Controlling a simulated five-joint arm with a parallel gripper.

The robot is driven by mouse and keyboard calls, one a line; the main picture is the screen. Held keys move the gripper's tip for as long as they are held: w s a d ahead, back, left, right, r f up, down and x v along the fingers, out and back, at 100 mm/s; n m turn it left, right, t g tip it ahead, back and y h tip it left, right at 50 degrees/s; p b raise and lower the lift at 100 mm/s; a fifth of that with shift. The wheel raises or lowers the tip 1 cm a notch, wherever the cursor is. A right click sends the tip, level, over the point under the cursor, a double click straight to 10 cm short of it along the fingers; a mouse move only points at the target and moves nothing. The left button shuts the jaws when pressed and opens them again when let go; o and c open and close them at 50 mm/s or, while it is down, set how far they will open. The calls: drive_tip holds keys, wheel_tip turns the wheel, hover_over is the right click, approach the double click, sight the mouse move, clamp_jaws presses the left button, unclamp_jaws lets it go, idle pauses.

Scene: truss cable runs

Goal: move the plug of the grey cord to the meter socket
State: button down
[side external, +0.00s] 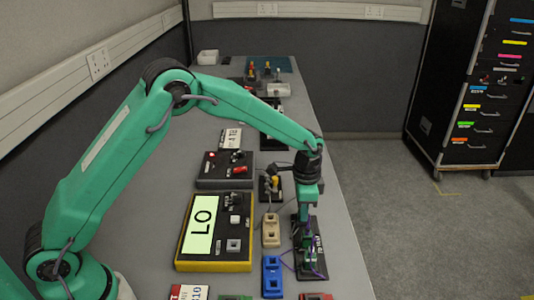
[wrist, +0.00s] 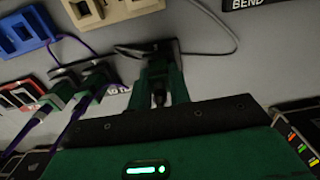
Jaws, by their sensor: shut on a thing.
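The meter (side external: 190,264) is a yellow-edged dark box with a lit display reading LO. Its grey square socket (side external: 234,244) shows at the lower right of its face and looks empty. My gripper (side external: 304,214) is right of the meter, low over the far end of a black strip (side external: 318,232). In the wrist view my gripper (wrist: 160,98) is shut on a dark plug (wrist: 158,93). A thin grey cord (wrist: 236,42) loops from the dark piece at the fingertips. Whether the plug sits in the strip or hangs clear cannot be told.
A beige socket block (side external: 271,231) and a blue one (side external: 272,277) stand between meter and strip. Green plugs (wrist: 92,78) with purple cords are close by in the wrist view. A dark switch box (side external: 223,169) lies beyond the meter. Bare table shows between the blocks.

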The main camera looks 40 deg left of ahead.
drive_tip(key=shift+r, duration=0.3)
drive_tip(key=shift+r, duration=2)
drive_tip(key=shift+s+r, duration=0.25)
drive_tip(key=shift+s, duration=0.05)
drive_tip(key=s+a+r, duration=0.2)
drive_tip(key=s, duration=0.7)
drive_tip(key=s+a+r, duration=0.2)
drive_tip(key=s+r, duration=0.1)
drive_tip(key=s, duration=0.7)
drive_tip(key=shift+s+a+r, duration=0.2)
drive_tip(key=shift+s+a, duration=0.1)
drive_tip(key=shift+f, duration=0.2)
